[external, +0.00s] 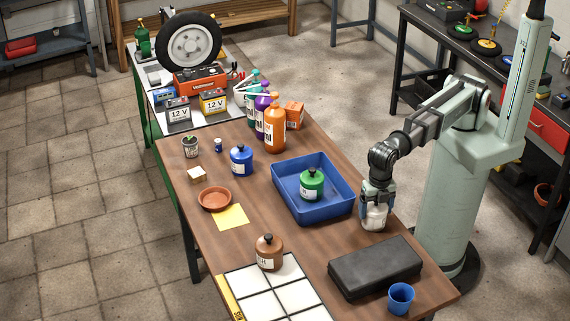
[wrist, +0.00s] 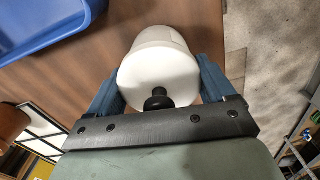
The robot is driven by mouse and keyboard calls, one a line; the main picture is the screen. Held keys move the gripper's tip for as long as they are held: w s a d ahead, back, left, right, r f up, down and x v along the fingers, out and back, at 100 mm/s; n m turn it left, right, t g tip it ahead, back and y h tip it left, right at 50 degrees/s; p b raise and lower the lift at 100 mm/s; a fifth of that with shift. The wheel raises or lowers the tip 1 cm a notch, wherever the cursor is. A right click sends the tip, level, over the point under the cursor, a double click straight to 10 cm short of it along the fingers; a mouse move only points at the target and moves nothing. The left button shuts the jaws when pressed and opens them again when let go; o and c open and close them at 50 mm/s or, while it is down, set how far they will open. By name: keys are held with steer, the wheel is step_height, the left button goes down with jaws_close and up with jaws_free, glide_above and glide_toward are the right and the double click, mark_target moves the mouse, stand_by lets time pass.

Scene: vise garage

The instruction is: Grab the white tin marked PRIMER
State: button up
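The white tin (external: 375,218) is at the right edge of the wooden table, right of the blue tray, and appears to stand on the table. My gripper (external: 377,198) is over it from above, with its blue fingers on either side. In the wrist view the white tin (wrist: 160,65) fills the space between the fingers of my gripper (wrist: 160,78), its black knob near the palm. The fingers lie very close to its sides; whether they press on it cannot be told. No readable PRIMER marking shows.
The blue tray (external: 281,207) holding a green tin (external: 312,186) is close on the left. A black case (external: 374,267) and blue cup (external: 401,298) are in front. A brown tin (external: 269,253) and blue tin (external: 241,161) stand farther left.

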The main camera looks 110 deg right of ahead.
steer(key=c, duration=0.9)
steer(key=shift+c, duration=0.2)
